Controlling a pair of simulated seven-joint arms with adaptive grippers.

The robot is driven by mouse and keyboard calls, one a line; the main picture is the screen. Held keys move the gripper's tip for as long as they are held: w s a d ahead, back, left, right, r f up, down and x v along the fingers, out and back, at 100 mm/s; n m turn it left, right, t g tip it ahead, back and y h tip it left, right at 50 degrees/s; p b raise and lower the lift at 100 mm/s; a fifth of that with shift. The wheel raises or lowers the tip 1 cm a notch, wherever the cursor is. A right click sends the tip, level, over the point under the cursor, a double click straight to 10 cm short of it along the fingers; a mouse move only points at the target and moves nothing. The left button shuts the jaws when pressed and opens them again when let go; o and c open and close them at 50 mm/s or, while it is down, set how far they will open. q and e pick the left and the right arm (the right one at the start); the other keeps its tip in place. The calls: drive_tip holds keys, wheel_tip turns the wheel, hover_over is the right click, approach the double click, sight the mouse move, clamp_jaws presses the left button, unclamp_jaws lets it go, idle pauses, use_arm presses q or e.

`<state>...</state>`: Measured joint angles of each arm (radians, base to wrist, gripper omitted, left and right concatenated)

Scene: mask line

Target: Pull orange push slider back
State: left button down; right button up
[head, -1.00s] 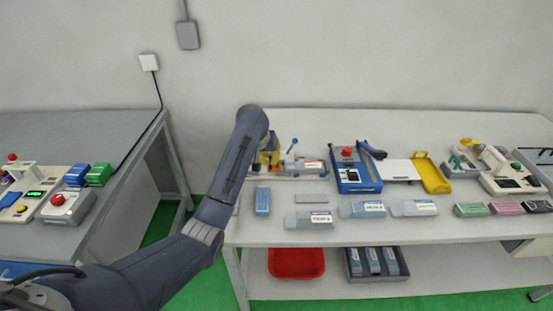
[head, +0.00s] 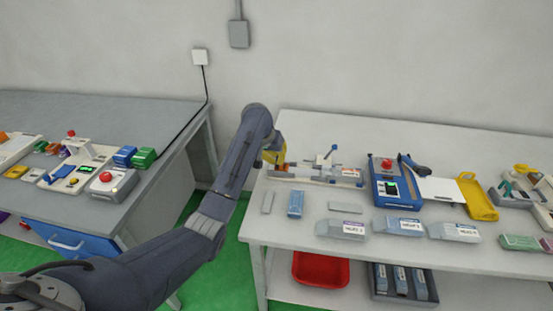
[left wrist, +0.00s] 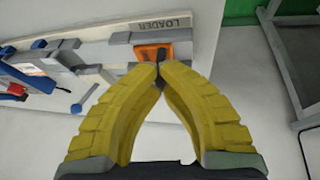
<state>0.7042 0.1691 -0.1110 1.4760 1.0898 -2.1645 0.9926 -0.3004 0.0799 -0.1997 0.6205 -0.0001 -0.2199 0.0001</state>
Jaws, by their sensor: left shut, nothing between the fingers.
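The loader (head: 318,178), a long light fixture, lies near the back left of the right-hand table. In the left wrist view it carries the label LOADER (left wrist: 165,25). The orange push slider (left wrist: 150,52) sits in a grey mount at the loader's end. My left gripper (head: 276,158) has yellow fingers and is over that left end of the loader in the head view. In the left wrist view its fingertips (left wrist: 159,66) are together and empty, right by the slider's near edge. I cannot tell whether they touch it. My right gripper is in neither view.
A blue-knobbed lever (head: 333,149) stands on the loader. A blue device (head: 396,190) with a red button is to its right. Several boxes lie in front. Another table (head: 165,115) stands to the left across a gap. The tabletop past the loader's slider end is bare.

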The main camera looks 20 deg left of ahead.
use_arm(q)
drive_tip(key=c, duration=1.8)
unclamp_jaws()
drive_tip(key=shift+a+f, duration=0.1)
drive_tip(key=shift+a, duration=0.2)
drive_tip(key=shift+o, duration=1.4)
drive_tip(key=shift+d, duration=0.1)
drive_tip(key=v, duration=1.2)
drive_tip(key=shift+w, duration=0.1)
